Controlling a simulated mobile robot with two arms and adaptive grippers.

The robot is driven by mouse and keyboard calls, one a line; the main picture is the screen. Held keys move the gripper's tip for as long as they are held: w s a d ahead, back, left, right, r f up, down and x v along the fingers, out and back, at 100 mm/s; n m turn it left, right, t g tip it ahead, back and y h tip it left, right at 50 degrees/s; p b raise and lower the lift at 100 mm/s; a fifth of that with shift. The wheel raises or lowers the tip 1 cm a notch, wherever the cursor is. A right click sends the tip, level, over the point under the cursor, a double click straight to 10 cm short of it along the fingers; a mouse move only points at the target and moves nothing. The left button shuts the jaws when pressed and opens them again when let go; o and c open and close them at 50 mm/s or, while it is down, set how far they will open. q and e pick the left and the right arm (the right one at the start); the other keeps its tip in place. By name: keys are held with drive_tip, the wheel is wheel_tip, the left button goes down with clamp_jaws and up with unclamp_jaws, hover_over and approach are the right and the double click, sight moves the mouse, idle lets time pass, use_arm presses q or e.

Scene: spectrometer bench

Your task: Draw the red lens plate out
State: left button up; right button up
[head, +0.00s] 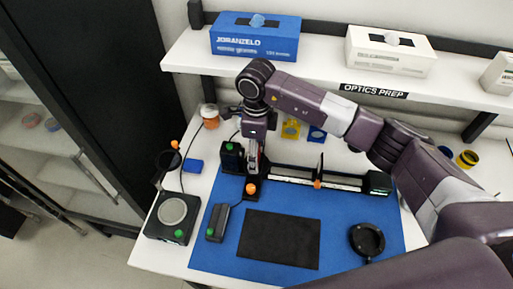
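My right arm reaches in from the right, and its gripper (254,160) points down over the left part of the optical rail (290,177). The gripper is just above a black holder with an orange knob (251,188). I cannot make out the red lens plate; the gripper and wrist cover the spot above this holder. The fingers are too small and dark to tell whether they are open or shut. A yellow plate (291,128) and a blue plate (317,133) stand behind the rail. My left gripper is not in view.
A second holder with a dark upright plate (320,166) stands on the rail. A black pad (281,239) and a round black magnifier-like thing (367,240) lie on the blue mat (215,262). A shelf with a blue box (255,38) and a white box (390,52) overhangs the back.

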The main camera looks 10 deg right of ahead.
drive_tip(key=c, duration=1.3)
drive_tip(key=shift+r, duration=0.1)
drive_tip(key=shift+r, duration=0.1)
drive_tip(key=shift+r+p, duration=0.55)
drive_tip(key=shift+r, duration=0.5)
